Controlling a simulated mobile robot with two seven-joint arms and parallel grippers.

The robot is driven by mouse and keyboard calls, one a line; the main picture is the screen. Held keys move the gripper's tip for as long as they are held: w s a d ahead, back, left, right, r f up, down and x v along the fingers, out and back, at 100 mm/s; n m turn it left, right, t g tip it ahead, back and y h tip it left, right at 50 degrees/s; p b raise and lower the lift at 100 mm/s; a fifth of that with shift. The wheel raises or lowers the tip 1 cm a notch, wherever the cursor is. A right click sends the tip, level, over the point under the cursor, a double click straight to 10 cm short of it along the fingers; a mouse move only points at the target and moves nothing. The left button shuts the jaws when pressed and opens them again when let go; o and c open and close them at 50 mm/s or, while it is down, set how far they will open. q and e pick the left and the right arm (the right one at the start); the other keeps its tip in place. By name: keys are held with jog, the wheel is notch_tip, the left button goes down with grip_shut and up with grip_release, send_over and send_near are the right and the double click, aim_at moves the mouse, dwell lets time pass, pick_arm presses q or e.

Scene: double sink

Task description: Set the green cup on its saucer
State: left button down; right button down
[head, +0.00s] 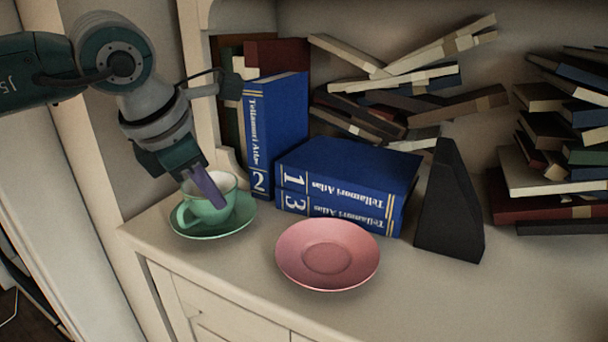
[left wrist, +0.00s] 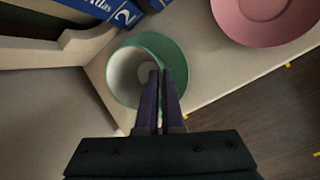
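The cup's base is hidden in that view. My right gripper is in neither view.
A pink saucer (head: 327,254) lies to the right on the shelf top. Blue atlas volumes (head: 350,178) stand and lie behind, close to the cup. A black bookend (head: 450,205) and piles of books (head: 560,140) are further right. The front right surface is clear.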

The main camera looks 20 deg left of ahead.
pick_arm(q)
jog(key=c, duration=1.1)
grip_release()
jog(key=shift+f, duration=0.1)
jog(key=shift+o, duration=0.2)
